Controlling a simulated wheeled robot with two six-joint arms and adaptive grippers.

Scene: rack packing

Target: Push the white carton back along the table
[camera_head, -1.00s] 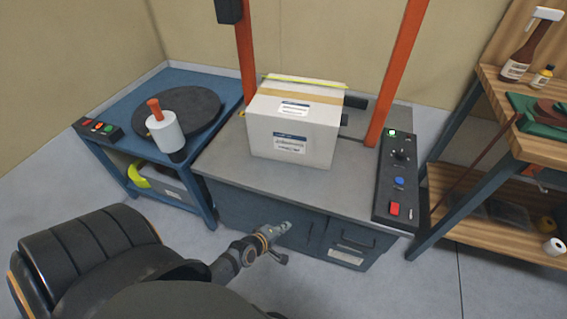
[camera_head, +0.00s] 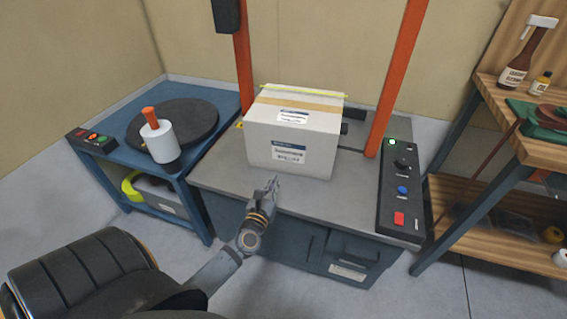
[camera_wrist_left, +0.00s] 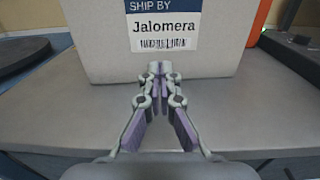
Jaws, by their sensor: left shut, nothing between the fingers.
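The white carton (camera_head: 318,152) stands upright on the grey table (camera_head: 225,168), between two orange posts. A tan tape strip runs along its top and labels are on its top and front. In the left wrist view the carton (camera_wrist_left: 105,45) fills the upper middle, with a "SHIP BY Jalomera" label facing me. My left gripper (camera_head: 273,184) is shut and empty, just in front of the carton's front face near its lower left. In the left wrist view its fingertips (camera_wrist_left: 158,68) overlap the carton's lower face; I cannot tell whether they touch it. My right gripper is not in view.
A black control panel (camera_head: 400,192) lies at the table's right edge. Orange posts (camera_head: 398,75) flank the table's rear. A blue stand (camera_head: 185,182) with a black turntable (camera_head: 195,122) is at left, wooden shelves (camera_head: 520,232) at right.

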